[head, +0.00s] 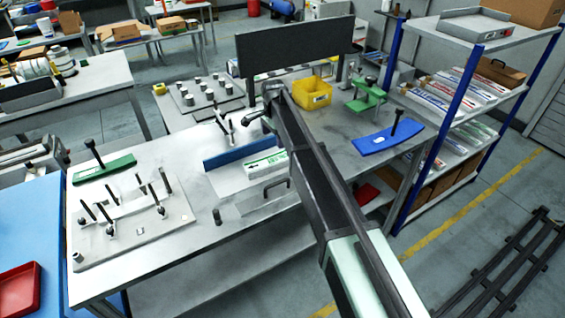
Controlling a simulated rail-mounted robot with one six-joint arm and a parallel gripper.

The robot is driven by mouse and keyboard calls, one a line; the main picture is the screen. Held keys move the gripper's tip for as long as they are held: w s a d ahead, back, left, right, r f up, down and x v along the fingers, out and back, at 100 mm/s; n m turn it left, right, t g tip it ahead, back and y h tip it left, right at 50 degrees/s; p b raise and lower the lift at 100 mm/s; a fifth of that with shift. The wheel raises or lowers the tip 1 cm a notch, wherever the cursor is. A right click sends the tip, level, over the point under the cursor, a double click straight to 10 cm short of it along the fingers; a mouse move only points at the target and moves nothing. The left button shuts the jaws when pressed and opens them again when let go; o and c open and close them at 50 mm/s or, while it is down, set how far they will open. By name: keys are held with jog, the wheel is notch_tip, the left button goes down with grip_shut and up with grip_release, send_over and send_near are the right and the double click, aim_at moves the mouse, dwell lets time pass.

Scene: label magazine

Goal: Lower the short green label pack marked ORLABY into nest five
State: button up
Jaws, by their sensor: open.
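My arm reaches from the lower right to the middle of the bench. My gripper (262,112) is at its far end, small and partly hidden by the arm; its jaws look open and I see nothing held. A white and green pack (264,163) lies against a blue strip, partly behind my arm; its lettering is too small to read. A green curved piece with a black handle (104,170) lies at the bench's left. I cannot read ORLABY anywhere, nor tell which place is nest five.
A plate with several black-topped posts (150,238) covers the bench's front left. A dark upright panel (292,46) stands behind my gripper. A yellow bin (311,94), a green fixture (366,98) and a blue curved piece (378,143) are to the right. A blue-post rack (460,105) stands farther right.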

aim_at(275, 158)
jog(key=shift+m, duration=0.4)
notch_tip(275, 158, down, 11)
jog(key=b, duration=1.1)
jog(key=shift+d+f, duration=0.1)
jog(key=shift+f, duration=0.05)
jog(key=shift+r, duration=0.25)
jog(key=c, duration=1.3)
jog(key=shift+o, duration=0.2)
jog(key=shift+r, duration=0.1)
